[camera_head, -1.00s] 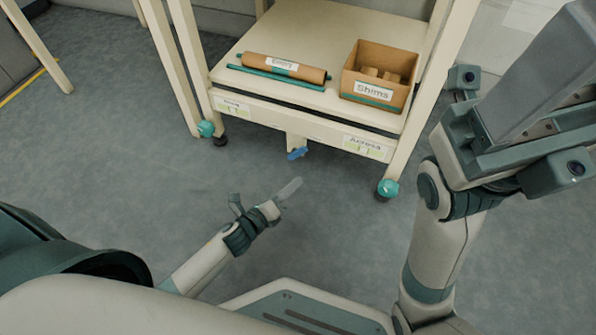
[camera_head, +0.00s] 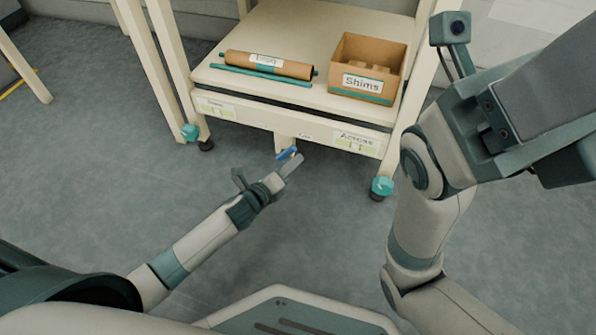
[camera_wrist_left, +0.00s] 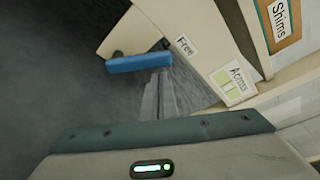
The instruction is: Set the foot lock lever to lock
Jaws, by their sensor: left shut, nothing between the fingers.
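The blue lever (camera_head: 287,153) sits on a cream bracket (camera_head: 285,141) under the front rail of the cream cart. In the left wrist view the lever (camera_wrist_left: 138,63) is a blue bar lying crosswise against the bracket, with a "Free" tag (camera_wrist_left: 184,45) to its right. My left gripper (camera_head: 294,163) is shut and empty, its tips just below and in front of the lever. In the left wrist view its fingers (camera_wrist_left: 160,95) point up to the lever's right end; I cannot tell whether they touch it. My right arm is at the right, its gripper fingers not seen.
On the cart shelf (camera_head: 290,95) lie a brown roll (camera_head: 270,66), a teal rod (camera_head: 258,76) and a cardboard "Shims" box (camera_head: 368,68). An "Across" label (camera_head: 354,142) is on the rail. Teal-capped casters (camera_head: 383,186) stand at the legs. Open grey floor lies in front.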

